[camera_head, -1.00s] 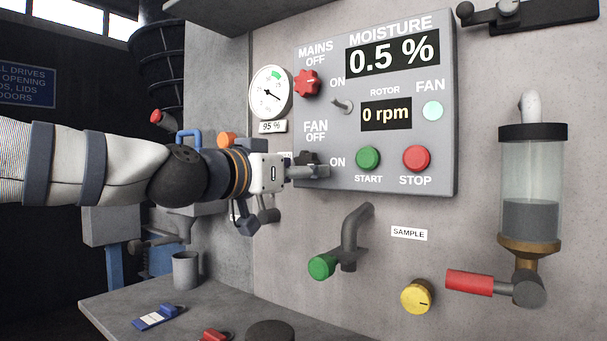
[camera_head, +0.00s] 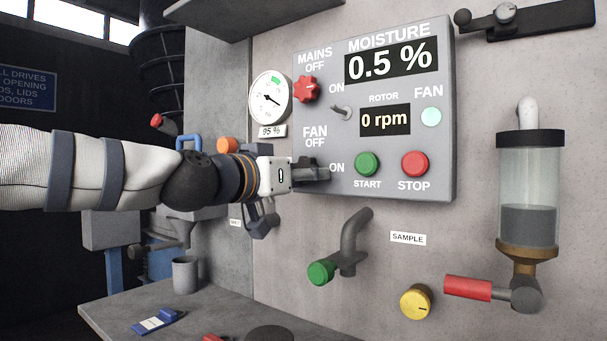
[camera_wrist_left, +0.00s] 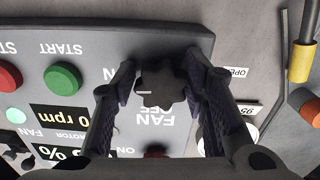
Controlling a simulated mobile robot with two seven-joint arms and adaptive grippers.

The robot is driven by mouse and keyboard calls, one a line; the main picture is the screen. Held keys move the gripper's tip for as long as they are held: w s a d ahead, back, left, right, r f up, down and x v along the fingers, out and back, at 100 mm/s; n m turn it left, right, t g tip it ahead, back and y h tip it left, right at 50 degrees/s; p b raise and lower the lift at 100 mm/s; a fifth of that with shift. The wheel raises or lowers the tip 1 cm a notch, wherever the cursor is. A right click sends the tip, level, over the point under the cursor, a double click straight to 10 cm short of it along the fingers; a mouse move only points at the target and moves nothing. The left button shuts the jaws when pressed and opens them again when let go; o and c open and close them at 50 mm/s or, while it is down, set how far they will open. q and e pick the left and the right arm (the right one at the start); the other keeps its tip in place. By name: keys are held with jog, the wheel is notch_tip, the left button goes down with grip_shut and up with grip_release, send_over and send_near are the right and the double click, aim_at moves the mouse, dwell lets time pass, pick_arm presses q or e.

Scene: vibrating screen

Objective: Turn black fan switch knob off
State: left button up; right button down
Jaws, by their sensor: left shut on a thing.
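The black fan switch knob (camera_wrist_left: 160,86) is a lobed knob on the grey control panel. In the left wrist view it sits between the two fingers of my left gripper (camera_wrist_left: 161,88), which is shut on it. A short white mark on the knob points left in that upside-down view, on the side of the ON label. In the head view my left gripper (camera_head: 312,172) is against the panel's lower left part, below the FAN OFF label, and hides the knob. My right gripper is not in view.
The red mains knob (camera_head: 306,89) is above, with a small toggle lever (camera_head: 342,112) beside it. The green start button (camera_head: 367,164) and red stop button (camera_head: 414,164) are to the right. A round gauge (camera_head: 270,97) is left of the panel. A pipe (camera_head: 354,240) projects below.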

pick_arm(q)
jog(key=n, duration=0.4)
jog(key=n+p, duration=0.1)
jog(key=n, duration=0.3)
jog(key=n+p, duration=0.1)
jog(key=n, duration=0.4)
jog(key=shift+s+d+r, duration=0.15)
jog(key=shift+d, duration=0.1)
jog(key=n, duration=0.3)
jog(key=shift+d+n, duration=0.1)
jog(key=shift+n, duration=0.3)
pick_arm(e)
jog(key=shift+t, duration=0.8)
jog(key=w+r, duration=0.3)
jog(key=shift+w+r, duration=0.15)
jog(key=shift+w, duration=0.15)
pick_arm(q)
jog(key=shift+n, duration=0.3)
jog(key=o, duration=1.1)
jog(key=shift+r, duration=0.1)
